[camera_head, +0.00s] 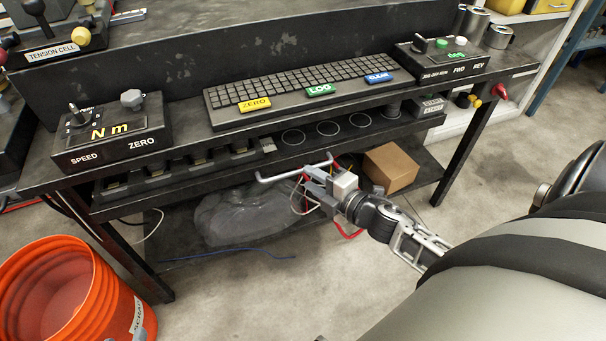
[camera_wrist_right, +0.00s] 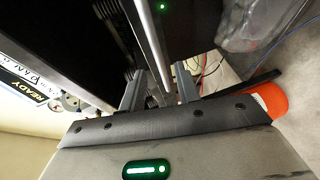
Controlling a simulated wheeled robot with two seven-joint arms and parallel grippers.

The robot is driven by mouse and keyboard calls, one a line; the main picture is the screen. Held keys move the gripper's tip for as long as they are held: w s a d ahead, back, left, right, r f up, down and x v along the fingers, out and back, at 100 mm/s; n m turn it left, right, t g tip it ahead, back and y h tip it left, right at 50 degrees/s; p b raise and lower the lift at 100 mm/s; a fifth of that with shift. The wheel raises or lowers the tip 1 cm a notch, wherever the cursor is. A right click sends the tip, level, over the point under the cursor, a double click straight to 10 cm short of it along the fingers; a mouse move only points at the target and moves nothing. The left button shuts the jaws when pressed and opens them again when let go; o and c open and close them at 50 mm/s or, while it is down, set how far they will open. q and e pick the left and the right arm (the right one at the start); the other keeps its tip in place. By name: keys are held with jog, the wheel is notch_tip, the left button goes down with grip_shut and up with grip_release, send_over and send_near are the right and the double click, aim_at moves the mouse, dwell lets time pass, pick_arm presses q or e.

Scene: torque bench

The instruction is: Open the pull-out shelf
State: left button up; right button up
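The pull-out shelf (camera_head: 272,160) lies under the bench top. A strip of its dark surface, with rings and slots, shows below the top's front edge. I cannot tell how far out it sits. Its pale bar handle (camera_head: 281,174) sticks out from the front. My right gripper (camera_head: 314,181) is at the right part of this handle. In the right wrist view my right gripper (camera_wrist_right: 160,92) has its fingers apart, and the handle bar (camera_wrist_right: 152,50) runs between them with gaps on the sides. Contact cannot be made out. My left gripper is not in view.
The bench top (camera_head: 190,133) carries a keyboard (camera_head: 300,87) and control boxes. A cardboard box (camera_head: 390,167) and a clear plastic bag (camera_head: 250,216) lie on the lower shelf. An orange bucket (camera_head: 65,295) stands at the left. The floor in front is clear.

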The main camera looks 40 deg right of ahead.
aim_at(300, 172)
jog(key=shift+x, duration=1.9)
grip_shut()
jog(key=shift+a, duration=0.1)
